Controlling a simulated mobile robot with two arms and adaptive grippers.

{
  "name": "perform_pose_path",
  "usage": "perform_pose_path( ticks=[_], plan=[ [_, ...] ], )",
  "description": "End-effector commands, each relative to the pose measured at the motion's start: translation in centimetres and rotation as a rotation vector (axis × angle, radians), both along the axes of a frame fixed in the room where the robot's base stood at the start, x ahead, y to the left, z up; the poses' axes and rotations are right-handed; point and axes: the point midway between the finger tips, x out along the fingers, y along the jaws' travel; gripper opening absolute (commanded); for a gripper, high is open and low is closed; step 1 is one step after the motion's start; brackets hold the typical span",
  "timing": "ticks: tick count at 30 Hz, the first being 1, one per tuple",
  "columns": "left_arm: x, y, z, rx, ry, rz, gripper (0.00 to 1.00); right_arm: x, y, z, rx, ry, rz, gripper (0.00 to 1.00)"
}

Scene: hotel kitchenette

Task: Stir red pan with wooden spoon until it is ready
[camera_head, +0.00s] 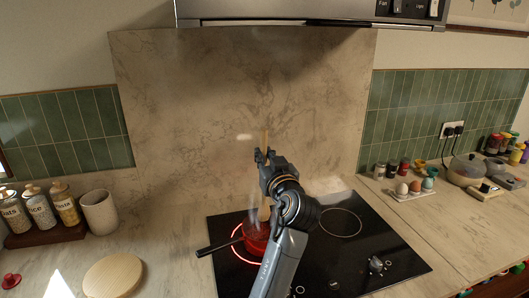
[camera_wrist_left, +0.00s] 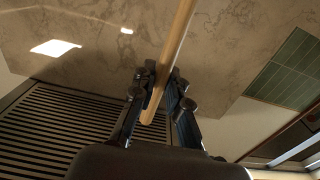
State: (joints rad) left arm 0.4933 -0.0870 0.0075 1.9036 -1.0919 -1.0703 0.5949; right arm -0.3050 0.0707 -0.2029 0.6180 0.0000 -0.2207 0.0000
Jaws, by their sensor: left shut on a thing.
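The red pan (camera_head: 251,243) sits on the lit, glowing front-left ring of the black hob, its dark handle pointing left. Part of the pan is hidden behind my left arm. The wooden spoon (camera_head: 264,212) stands nearly upright, its lower end down at the pan; its tip cannot be made out. My left gripper (camera_head: 265,157) is above the pan and shut on the spoon's handle. In the left wrist view the gripper's fingers (camera_wrist_left: 163,93) close around the spoon handle (camera_wrist_left: 178,42). My right gripper is not in view.
The black hob (camera_head: 400,262) has a free ring at back right. A round wooden board (camera_head: 112,277) and a beige crock (camera_head: 99,212) stand on the left counter near labelled jars (camera_head: 39,209). The range hood (camera_head: 310,12) hangs above.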

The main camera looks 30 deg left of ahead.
Motion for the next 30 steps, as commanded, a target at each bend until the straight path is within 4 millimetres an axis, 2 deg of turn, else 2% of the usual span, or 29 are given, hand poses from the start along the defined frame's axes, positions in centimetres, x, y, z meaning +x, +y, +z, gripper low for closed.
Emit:
perform_pose_path(
  ticks=[1,3,15,21,30],
  plan=[
    [0.0,0.0,-1.1,0.001,0.001,0.000,0.00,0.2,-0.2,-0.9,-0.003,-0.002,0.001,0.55],
    [0.0,0.0,-2.1,-0.001,-0.001,0.000,0.00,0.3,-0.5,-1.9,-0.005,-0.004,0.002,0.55],
    [0.0,0.0,-6.7,-0.002,-0.001,0.000,0.00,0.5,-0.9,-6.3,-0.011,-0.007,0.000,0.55],
    [0.0,0.0,-7.6,-0.001,-0.002,0.000,0.00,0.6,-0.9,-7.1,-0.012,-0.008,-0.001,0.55],
    [0.0,0.0,-7.6,-0.001,-0.002,0.000,0.00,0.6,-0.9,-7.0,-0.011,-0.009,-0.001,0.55]
  ],
)
